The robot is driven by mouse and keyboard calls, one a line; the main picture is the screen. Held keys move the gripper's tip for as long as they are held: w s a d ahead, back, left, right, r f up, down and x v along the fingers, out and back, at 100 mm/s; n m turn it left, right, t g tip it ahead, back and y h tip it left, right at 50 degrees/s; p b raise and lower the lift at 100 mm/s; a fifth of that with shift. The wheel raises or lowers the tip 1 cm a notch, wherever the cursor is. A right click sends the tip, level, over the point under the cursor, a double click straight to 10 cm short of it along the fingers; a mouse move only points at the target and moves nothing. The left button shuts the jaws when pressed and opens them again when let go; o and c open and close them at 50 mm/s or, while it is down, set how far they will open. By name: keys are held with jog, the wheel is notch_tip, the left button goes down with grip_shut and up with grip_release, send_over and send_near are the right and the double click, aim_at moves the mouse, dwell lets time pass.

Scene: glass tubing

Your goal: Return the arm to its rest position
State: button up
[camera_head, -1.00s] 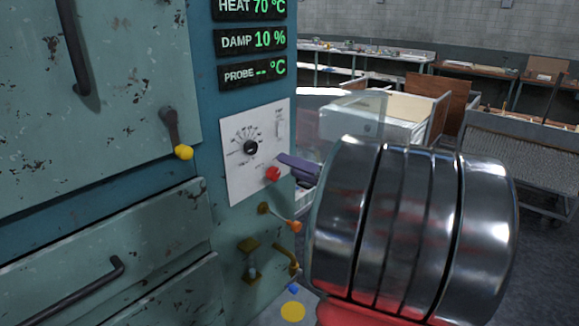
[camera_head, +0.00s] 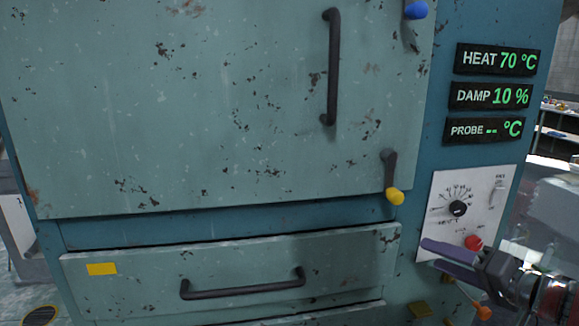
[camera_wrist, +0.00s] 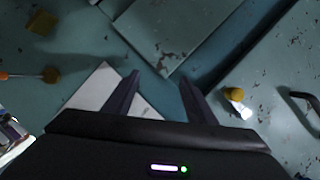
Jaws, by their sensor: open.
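My gripper (camera_head: 431,257) shows at the lower right of the head view, its two dark purple fingers pointing left across the lower part of the white control panel (camera_head: 447,184). In the wrist view my gripper (camera_wrist: 159,78) has its fingers spread apart with nothing between them. The panel carries a black dial (camera_head: 458,208) and a red button (camera_head: 473,242), which sits just above the fingers. I cannot tell whether the fingers touch the panel. Part of my metallic arm runs off the right edge.
A worn teal cabinet fills the view, with a large shut door (camera_head: 230,110) and a drawer (camera_head: 235,262) below. A lever with a yellow knob (camera_head: 394,196) and one with a blue knob (camera_head: 416,10) stick out. Displays read HEAT 70, DAMP 10, PROBE blank.

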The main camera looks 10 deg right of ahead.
jog(key=s+a+f+n+g, duration=0.1)
jog(key=s+a+f+g, duration=0.15)
jog(key=a, duration=0.45)
jog(key=s+a+f+n+g, duration=0.2)
jog(key=a+g, duration=0.1)
jog(key=a, duration=0.4)
jog(key=s+a+f+n+g, duration=0.1)
jog(key=s+a+f+g, duration=0.15)
jog(key=a, duration=0.45)
jog(key=s+a+f+n+h, duration=0.1)
jog(key=s+a+n+h, duration=0.2)
jog(key=s+h, duration=0.2)
jog(key=shift+s+f+g, duration=0.15)
jog(key=shift+s+g, duration=0.25)
jog(key=shift+s, duration=0.55)
